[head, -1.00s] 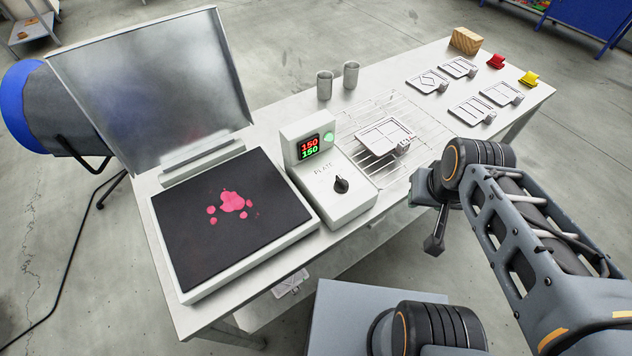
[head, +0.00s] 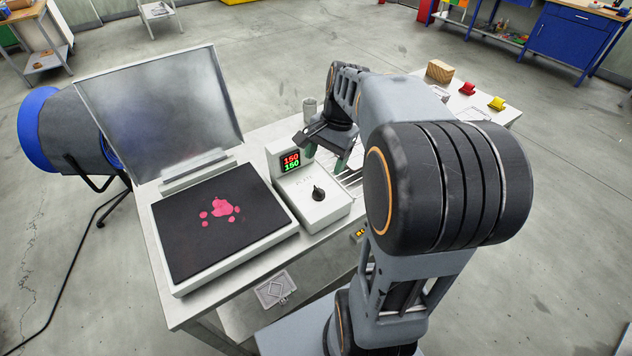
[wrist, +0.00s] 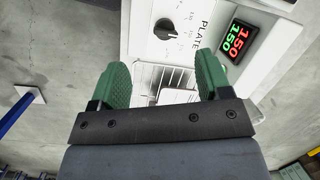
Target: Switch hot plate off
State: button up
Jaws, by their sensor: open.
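The hot plate (head: 174,252) is a black square slab in a white frame with pink blobs on it. Its white control box (head: 327,209) stands to its right, with a black knob (head: 318,193) and a display (head: 291,162) reading 150 in red over 150 in green. In the wrist view the knob (wrist: 165,29) and the display (wrist: 237,42) lie beyond the fingertips. My gripper (wrist: 162,74) is open, with green fingers apart and nothing held. In the head view my gripper (head: 326,150) hangs just behind and right of the box, partly hidden by my arm.
A raised metal lid (head: 160,105) stands behind the plate. A wire rack (wrist: 160,78) lies beside the box under my gripper. A metal cup (head: 309,107), a wooden block (head: 440,71), and red (head: 467,88) and yellow (head: 497,103) pieces sit farther back.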

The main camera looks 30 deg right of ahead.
aim_at(319, 188)
jog(key=w+d+m+y, duration=0.2)
jog(key=w+d+m, duration=0.1)
jog(key=d+m, duration=0.15)
jog(key=x, duration=0.8)
jog(key=s+p+x, duration=0.1)
jog(key=x, duration=0.3)
jog(key=shift+f, duration=0.5)
jog(key=shift+g, duration=0.3)
jog(key=c, duration=0.9)
jog(key=shift+c, duration=0.2)
